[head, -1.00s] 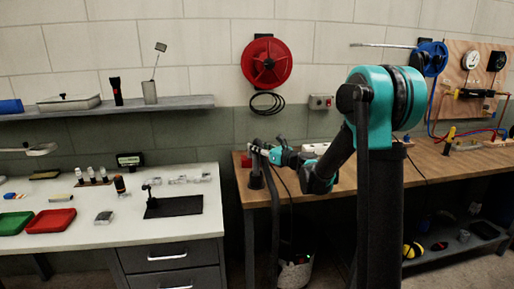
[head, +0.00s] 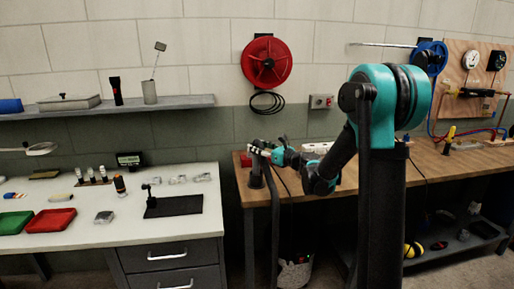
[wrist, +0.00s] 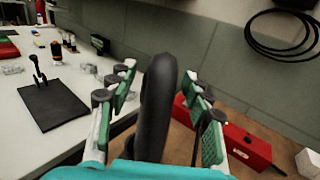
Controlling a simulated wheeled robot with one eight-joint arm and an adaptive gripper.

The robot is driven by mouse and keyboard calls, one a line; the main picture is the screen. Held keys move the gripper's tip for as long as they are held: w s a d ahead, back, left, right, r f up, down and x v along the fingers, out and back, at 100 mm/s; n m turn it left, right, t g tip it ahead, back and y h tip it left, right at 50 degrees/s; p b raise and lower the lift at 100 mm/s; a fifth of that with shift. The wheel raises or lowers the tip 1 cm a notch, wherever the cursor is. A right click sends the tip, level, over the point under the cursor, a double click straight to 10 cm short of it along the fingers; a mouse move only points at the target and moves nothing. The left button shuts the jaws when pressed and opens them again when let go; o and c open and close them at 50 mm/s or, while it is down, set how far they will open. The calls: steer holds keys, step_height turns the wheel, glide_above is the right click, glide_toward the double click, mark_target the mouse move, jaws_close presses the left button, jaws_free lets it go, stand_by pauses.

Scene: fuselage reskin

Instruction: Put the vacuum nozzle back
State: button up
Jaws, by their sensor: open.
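The vacuum nozzle and its black hose (wrist: 157,105) show in the wrist view as a thick, curved black tube standing between my fingers. My gripper (wrist: 159,80) is open around it, with a green-padded finger on each side and a visible gap to each. In the head view my gripper (head: 257,149) is at the left end of the wooden bench, over a short black upright holder (head: 256,172). The black hose (head: 274,215) hangs down past the bench edge. The nozzle's tip and its fit in the holder are hidden.
The wooden bench (head: 330,188) carries a red box (wrist: 247,148) near my gripper. A white table (head: 120,225) with trays and small parts stands left, across a gap. A red reel (head: 267,63) with a black cable coil hangs on the wall. A bin (head: 295,272) sits below.

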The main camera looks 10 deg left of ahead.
steer(key=v, duration=1.1)
steer(key=s+d+f+n+g+h, duration=0.3)
steer(key=s+f+n+g+h, duration=0.15)
steer(key=s+f+n, duration=0.8)
steer(key=s+d+f+n+g+h, duration=0.1)
steer(key=s+d+f+n+h, duration=0.3)
steer(key=s+d, duration=0.4)
steer(key=s+d+f+n+g+h, duration=0.1)
steer(key=s+d+f+n+h, duration=0.4)
steer(key=s+d+n, duration=0.3)
steer(key=shift+s+d+f+n+h, duration=0.3)
steer(key=shift+s+n, duration=0.25)
steer(key=shift+s, duration=0.6)
steer(key=shift+a, duration=0.15)
